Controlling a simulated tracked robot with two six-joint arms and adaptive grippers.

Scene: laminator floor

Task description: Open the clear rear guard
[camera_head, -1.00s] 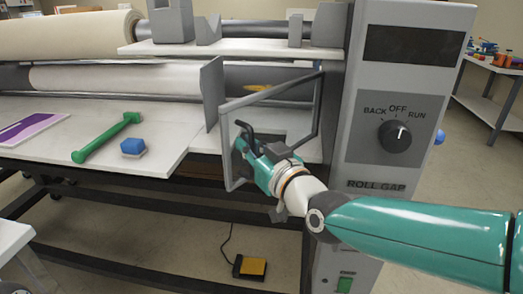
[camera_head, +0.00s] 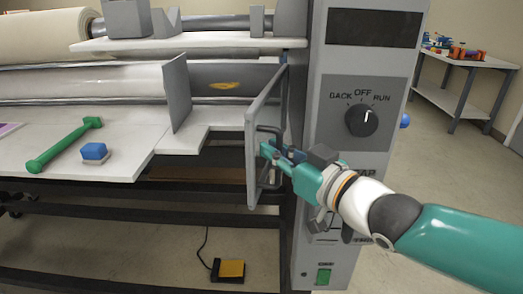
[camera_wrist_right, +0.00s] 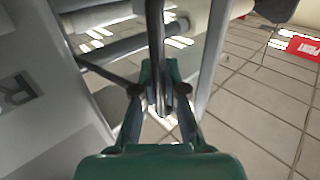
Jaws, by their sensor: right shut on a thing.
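The clear rear guard (camera_head: 250,165) is a see-through panel in a grey frame, standing swung out from the machine beside the grey control column. It shows at a steep angle. A dark bar handle (camera_head: 264,183) is on its face. My right gripper (camera_head: 269,151) reaches in from the right and is shut on this handle. In the right wrist view, the teal fingers (camera_wrist_right: 160,88) close around the grey handle bar (camera_wrist_right: 157,45), with a frame edge of the guard (camera_wrist_right: 211,55) to the right. My left gripper is out of view.
The control column carries a BACK/OFF/RUN knob (camera_head: 362,120) close to my right arm. A yellow foot pedal (camera_head: 231,269) is on the floor. A side table (camera_head: 455,62) stands back right.

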